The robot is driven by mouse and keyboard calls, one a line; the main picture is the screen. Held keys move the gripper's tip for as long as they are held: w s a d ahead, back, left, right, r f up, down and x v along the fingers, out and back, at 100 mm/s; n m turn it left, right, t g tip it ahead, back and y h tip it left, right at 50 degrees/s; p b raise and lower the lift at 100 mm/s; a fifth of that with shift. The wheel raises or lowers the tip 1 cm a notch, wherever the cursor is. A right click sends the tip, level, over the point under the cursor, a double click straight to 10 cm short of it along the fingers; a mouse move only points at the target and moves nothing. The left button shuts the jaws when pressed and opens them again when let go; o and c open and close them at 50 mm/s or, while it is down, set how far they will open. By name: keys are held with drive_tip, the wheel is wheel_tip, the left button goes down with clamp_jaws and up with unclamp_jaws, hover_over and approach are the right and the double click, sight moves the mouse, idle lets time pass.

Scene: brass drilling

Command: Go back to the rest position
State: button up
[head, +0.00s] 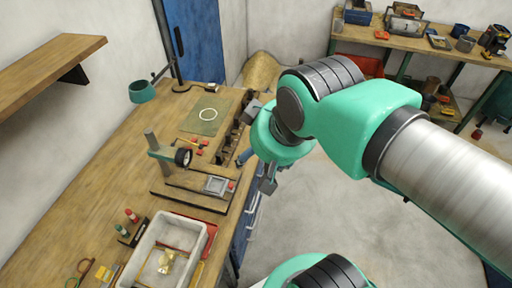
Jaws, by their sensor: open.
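My gripper (268,182) hangs from the green wrist of my arm, right of the long wooden workbench (85,125). It is beside the bench's right edge, over or near the grey floor. Its fingers are small and partly hidden by the wrist, and I see nothing held in them. A wooden board with a metal plate (217,185) and a green and grey upright fixture (160,150) stands on the bench, left of my gripper.
A green mat (199,122) with a pale ring and a green lamp (142,91) are farther back. Another bench (420,43) stands back right. The grey floor (325,215) is clear.

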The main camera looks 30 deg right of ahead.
drive_tip(key=shift+f+b, duration=1.5)
